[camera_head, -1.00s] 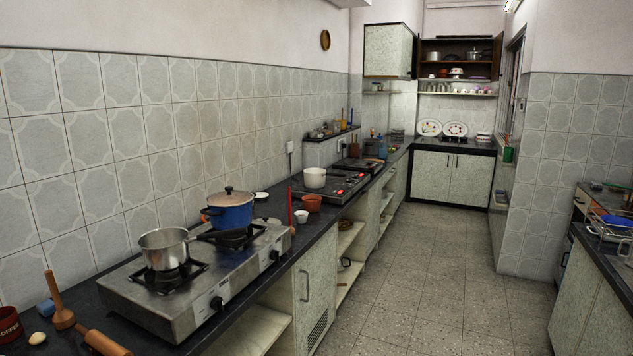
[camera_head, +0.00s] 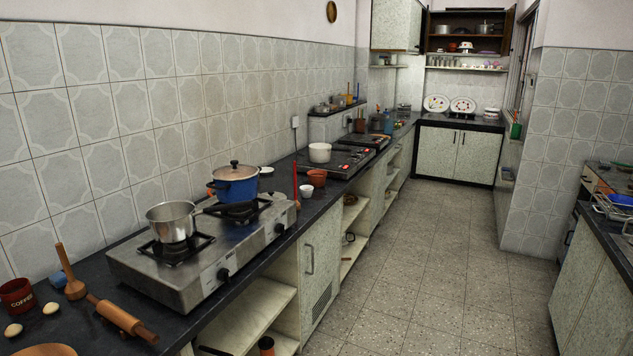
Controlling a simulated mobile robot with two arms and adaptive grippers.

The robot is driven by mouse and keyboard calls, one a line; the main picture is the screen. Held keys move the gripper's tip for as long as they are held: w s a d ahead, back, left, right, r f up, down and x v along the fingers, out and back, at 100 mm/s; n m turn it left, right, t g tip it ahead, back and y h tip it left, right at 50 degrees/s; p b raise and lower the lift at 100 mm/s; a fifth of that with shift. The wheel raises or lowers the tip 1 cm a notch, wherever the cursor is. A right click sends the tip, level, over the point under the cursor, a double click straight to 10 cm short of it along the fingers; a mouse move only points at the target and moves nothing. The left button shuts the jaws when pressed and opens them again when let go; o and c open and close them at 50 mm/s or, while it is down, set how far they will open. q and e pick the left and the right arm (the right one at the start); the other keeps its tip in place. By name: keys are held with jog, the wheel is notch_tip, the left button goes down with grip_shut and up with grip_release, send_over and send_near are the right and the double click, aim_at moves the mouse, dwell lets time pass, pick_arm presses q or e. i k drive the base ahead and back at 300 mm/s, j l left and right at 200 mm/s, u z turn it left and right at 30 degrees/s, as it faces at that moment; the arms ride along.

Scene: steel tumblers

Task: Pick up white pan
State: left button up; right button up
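A white pan (camera_head: 319,152) stands upright on the dark hob (camera_head: 338,166) on the left counter, beyond the nearer steel stove. It looks small and some way off, and nothing visible covers it. Neither of my grippers shows in the head view.
The steel stove (camera_head: 190,288) holds a steel pot (camera_head: 172,220) and a blue lidded pot (camera_head: 236,190). A brown pot (camera_head: 317,178) and a white cup (camera_head: 306,191) stand near the hob. A rolling pin (camera_head: 124,319) lies in front. The tiled floor (camera_head: 415,270) is clear between the counters.

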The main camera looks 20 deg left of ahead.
aim_at(318, 152)
jog(key=i+l+u, duration=0.1)
jog(key=i, duration=0.35)
jog(key=i+l+u, duration=0.15)
jog(key=i, duration=0.35)
jog(key=i+l+u, duration=0.1)
jog(key=i, duration=0.35)
